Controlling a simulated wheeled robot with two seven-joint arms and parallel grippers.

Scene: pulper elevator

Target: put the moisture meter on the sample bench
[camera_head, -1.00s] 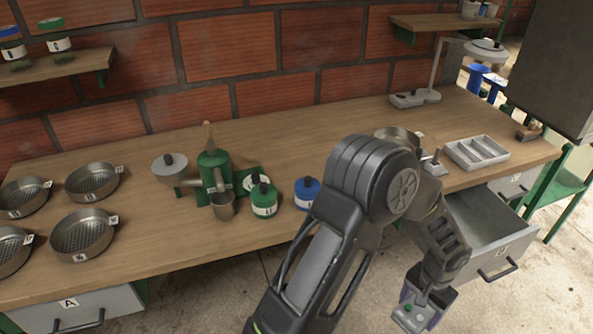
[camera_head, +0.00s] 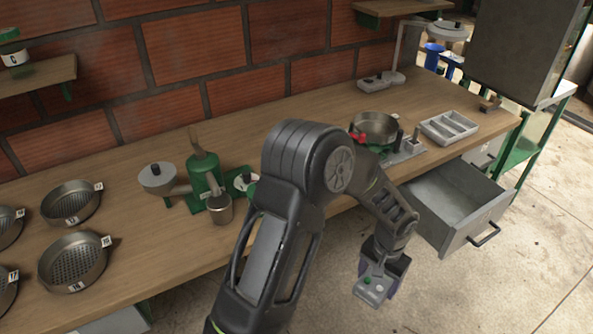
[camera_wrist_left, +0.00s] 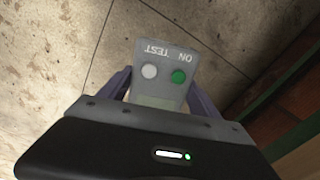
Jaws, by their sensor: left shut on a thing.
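The moisture meter (camera_head: 374,288) is a small grey box with a green button and a white button. It is held in my left gripper (camera_head: 383,268), which is shut on it. In the left wrist view the meter (camera_wrist_left: 168,68) sits between the two purple fingers, with "TEST" and "ON" lettering upside down. The gripper is in front of the bench, over the concrete floor and left of the open drawer. The wooden sample bench (camera_head: 290,112) runs along the brick wall. My right gripper is not in view.
An open grey drawer (camera_head: 460,196) juts out at the bench's right. On the bench stand round sieves (camera_head: 70,203), a green grinder (camera_head: 204,176), a scale with a pan (camera_head: 374,127), a divided tray (camera_head: 449,127) and a lamp (camera_head: 400,60). Bare wood shows along the back middle.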

